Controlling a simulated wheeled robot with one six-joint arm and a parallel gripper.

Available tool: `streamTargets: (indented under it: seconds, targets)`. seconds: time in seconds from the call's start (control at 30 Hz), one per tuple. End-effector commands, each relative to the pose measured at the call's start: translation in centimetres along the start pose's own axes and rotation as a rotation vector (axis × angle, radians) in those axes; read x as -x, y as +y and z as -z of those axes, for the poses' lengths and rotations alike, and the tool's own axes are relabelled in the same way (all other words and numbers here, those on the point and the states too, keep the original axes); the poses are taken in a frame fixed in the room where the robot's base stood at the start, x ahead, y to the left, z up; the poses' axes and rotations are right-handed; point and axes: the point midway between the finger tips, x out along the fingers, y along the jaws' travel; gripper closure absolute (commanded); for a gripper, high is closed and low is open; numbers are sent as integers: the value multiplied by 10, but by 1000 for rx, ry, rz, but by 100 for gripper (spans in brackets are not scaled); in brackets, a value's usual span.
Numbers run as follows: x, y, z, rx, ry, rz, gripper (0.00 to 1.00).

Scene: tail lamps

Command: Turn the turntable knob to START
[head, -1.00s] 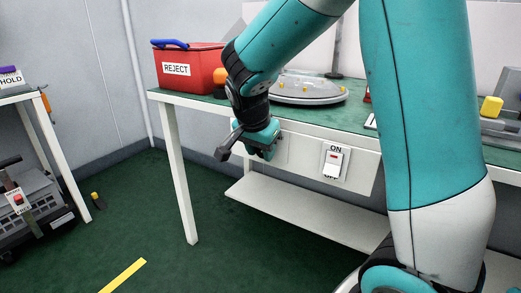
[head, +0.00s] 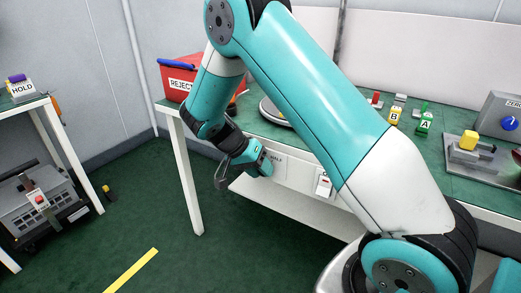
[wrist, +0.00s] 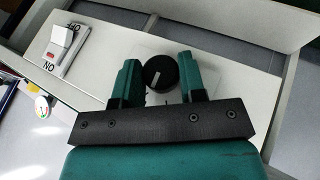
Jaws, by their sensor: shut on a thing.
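The turntable knob (wrist: 158,73) is a round black dial with a pale pointer line, on a white plate on the bench's front panel. My gripper (wrist: 160,82) has one green finger on each side of it and is shut on it. The pointer line slants toward the lower left in the wrist view. In the head view my gripper (head: 268,163) is at the front panel and hides the knob. Beside it a label is only partly readable. The turntable (head: 275,112), a grey disc on the bench top, is mostly hidden behind my arm.
A white ON/OFF rocker switch (head: 323,185) is on the same panel, right of my gripper; it also shows in the wrist view (wrist: 64,38). A red REJECT bin (head: 182,84) stands on the bench's left end. A lower shelf (head: 300,208) runs beneath the panel.

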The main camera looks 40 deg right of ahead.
Motion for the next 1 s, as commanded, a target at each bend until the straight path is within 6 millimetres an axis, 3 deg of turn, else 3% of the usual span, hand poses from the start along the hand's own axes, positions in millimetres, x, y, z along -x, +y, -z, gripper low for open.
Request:
streamTargets:
  seconds: [0.03,0.4,1.0]
  targets:
    - [8,5,2,20,-2,-48,86]
    - [2,-1,0,128,-2,-314,86]
    - [-1,-4,-1,183,-1,-448,86]
